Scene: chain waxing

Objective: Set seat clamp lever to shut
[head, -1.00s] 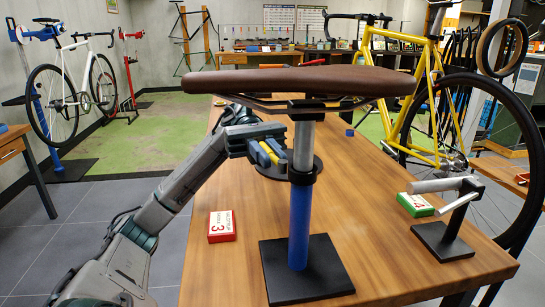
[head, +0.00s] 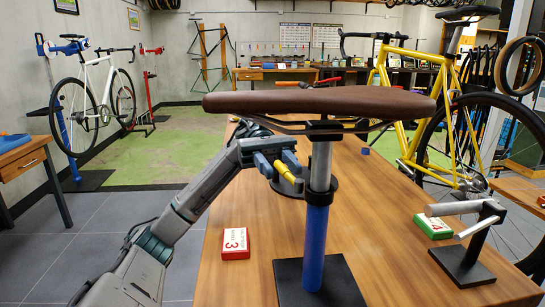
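A brown saddle (head: 320,101) sits on a silver seatpost (head: 321,165) in an upright blue tube (head: 315,245) on a black base plate (head: 290,287). A black clamp collar (head: 320,194) rings the tube's top. The yellow clamp lever (head: 287,173) sticks out from the collar, up and to the left. My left gripper (head: 277,164) is at the lever, below the saddle. Its blue fingers stand apart on either side of the lever, with a gap showing. Whether a finger touches it is unclear. My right gripper is not in view.
A red box (head: 235,243) lies left of the stand on the wooden table (head: 385,240). A green-and-white box (head: 432,226) and a black stand with a silver bar (head: 467,208) are at the right. A yellow bicycle (head: 425,110) stands behind them.

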